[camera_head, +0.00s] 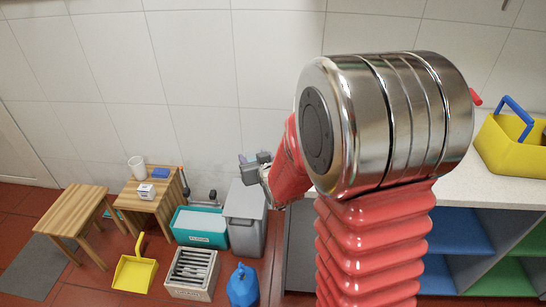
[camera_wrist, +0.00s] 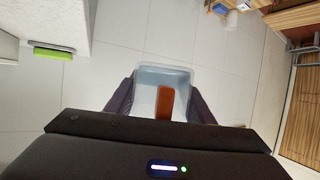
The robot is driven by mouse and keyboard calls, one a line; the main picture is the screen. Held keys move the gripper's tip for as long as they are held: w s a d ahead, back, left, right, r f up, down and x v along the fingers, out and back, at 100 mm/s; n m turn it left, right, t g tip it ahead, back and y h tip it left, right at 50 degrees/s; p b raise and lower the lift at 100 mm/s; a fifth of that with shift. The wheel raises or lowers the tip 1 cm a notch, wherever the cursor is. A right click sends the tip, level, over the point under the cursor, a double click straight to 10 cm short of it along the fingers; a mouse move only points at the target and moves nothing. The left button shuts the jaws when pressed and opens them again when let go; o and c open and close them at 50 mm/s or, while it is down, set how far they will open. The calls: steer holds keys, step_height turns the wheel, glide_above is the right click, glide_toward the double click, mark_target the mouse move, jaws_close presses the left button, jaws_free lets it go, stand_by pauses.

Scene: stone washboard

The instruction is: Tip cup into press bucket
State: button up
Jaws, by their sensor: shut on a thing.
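My gripper (camera_wrist: 162,98) is shut on a pale, translucent, cup-like container (camera_wrist: 180,73). A dark finger stands at each side of it. A brown upright strip (camera_wrist: 165,103) shows on or inside it; I cannot tell which. In the head view my gripper (camera_head: 255,163) is up near the wall, above the grey bin, and what it holds is too small to make out. A teal bucket (camera_head: 203,240) with a white label stands on the floor below and left of it. I cannot tell for sure whether this is the press bucket. The held container's contents are unclear.
A tall grey bin (camera_head: 245,208) stands right of the teal bucket. A slotted crate (camera_head: 192,273), a yellow dustpan (camera_head: 134,272) and a blue container (camera_head: 243,287) are in front. A wooden stool (camera_head: 155,205) holds a white cup (camera_head: 137,168). A counter (camera_head: 500,187) is at right.

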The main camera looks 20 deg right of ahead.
steer(key=w+a+n+y, duration=0.1)
steer(key=a, duration=0.8)
steer(key=shift+w+r, duration=0.15)
